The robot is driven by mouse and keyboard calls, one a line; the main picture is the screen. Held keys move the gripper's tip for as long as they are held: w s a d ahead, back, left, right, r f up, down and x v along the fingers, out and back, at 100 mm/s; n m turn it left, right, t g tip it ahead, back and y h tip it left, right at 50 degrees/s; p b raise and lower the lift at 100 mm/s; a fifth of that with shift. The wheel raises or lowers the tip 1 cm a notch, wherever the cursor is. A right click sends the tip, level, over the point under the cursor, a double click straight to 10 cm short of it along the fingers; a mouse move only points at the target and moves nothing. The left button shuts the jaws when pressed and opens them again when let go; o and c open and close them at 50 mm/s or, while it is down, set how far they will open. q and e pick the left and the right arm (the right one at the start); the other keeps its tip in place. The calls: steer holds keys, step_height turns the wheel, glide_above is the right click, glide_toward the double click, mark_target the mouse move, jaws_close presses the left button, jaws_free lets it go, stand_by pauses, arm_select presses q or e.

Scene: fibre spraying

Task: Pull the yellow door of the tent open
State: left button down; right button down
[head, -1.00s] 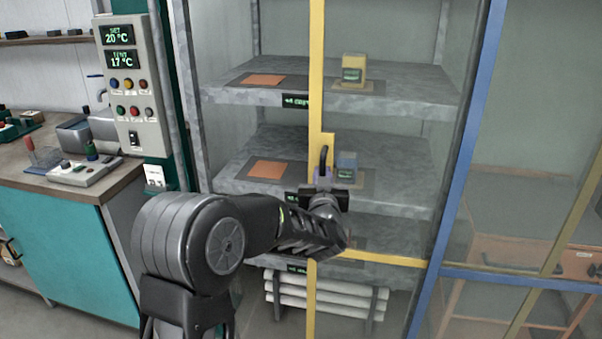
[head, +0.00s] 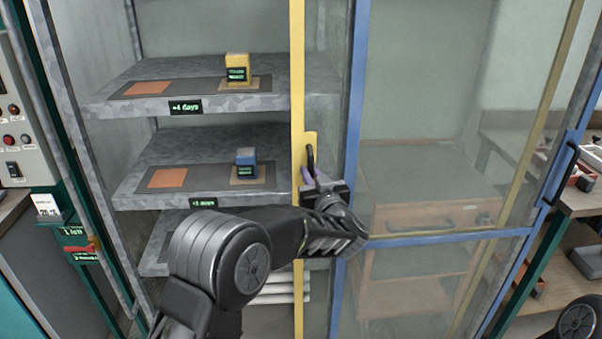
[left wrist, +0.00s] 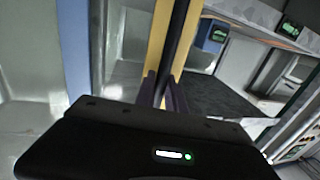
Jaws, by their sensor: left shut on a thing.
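The yellow door's upright frame (head: 297,90) stands right of the shelf boxes, close to the blue upright (head: 354,100). Its black handle (head: 310,157) sits on a yellow plate. My left gripper (head: 307,178) is shut on this handle. In the left wrist view, the dark handle bar (left wrist: 182,35) runs between the fingers (left wrist: 163,90), beside the yellow frame (left wrist: 157,42). My right gripper is not in view.
A yellow box (head: 237,69) and a blue box (head: 246,163) stand on grey shelves. A blue-framed door with a black handle (head: 563,175) is at the right, with a wooden drawer cabinet (head: 430,205) behind glass. A control panel (head: 14,120) is at the left edge.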

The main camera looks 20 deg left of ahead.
arm_select(q)
steer(key=c, duration=1.4)
jaws_free()
steer(key=b+v, duration=0.1)
steer(key=v, duration=0.6)
steer(key=shift+s+d, duration=0.25)
steer(key=shift+s, duration=0.05)
steer(key=shift+f, duration=0.1)
